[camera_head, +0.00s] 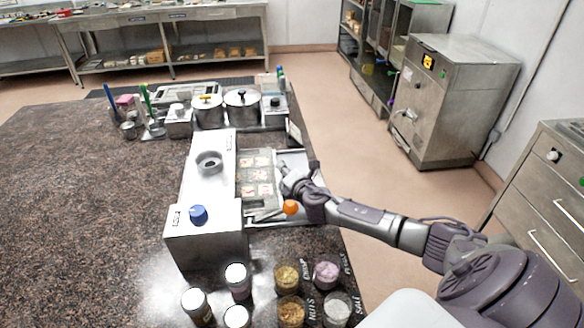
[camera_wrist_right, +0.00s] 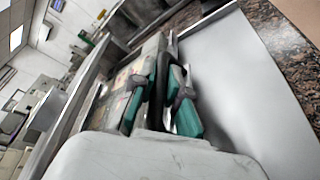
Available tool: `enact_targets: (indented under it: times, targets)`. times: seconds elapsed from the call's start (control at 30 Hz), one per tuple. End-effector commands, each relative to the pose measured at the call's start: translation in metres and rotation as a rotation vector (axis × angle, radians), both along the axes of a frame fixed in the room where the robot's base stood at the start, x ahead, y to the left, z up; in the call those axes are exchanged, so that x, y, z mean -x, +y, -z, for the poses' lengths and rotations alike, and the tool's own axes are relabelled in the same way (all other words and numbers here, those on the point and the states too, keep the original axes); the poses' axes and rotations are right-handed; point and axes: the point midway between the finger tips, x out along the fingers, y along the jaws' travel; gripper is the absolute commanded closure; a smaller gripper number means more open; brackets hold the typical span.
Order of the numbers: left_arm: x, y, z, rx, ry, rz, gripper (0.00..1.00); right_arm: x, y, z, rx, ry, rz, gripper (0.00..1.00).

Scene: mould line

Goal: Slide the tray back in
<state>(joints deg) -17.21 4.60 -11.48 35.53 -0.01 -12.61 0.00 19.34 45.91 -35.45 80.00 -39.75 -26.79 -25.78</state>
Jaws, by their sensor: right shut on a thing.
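The tray (camera_head: 241,192) is a flat mould tray with several pink and cream filled cavities. It lies out to the right of a boxy steel machine (camera_head: 207,180), over a pale metal bed (camera_head: 295,158). My right gripper (camera_head: 286,180) is at the tray's right side. In the right wrist view my right gripper (camera_wrist_right: 160,105) has its green-padded fingers shut around a dark upright handle (camera_wrist_right: 161,72) at the edge of the tray (camera_wrist_right: 124,75). The gripper partly hides the handle. My left gripper is not in view.
Several jars (camera_head: 236,278) and open cups (camera_head: 326,274) stand in front of the machine. Pots (camera_head: 242,105) stand behind the machine. The granite counter (camera_head: 90,200) is clear on the left.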

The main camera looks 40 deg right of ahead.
Motion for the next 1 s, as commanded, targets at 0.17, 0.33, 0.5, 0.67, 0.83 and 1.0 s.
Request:
enact_targets:
  times: [0.17,0.33,0.5,0.67,0.83,1.0]
  targets:
    - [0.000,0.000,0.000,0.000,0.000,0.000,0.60,0.001,0.000,0.001,-0.002,0.002,-0.002,0.83]
    - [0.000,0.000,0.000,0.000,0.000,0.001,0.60,0.001,0.000,0.001,-0.002,0.002,-0.001,0.61]
    - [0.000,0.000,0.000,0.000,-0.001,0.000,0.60,0.001,-0.001,0.000,-0.001,0.001,0.001,0.61]
    - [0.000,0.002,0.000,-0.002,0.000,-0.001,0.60,0.005,0.000,0.000,0.000,0.001,0.001,0.61]
    - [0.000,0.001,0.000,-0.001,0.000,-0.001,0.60,0.027,0.004,-0.004,0.000,0.002,-0.002,0.61]
    - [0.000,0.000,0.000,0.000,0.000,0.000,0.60,0.064,0.012,-0.012,-0.001,0.005,-0.004,0.61]
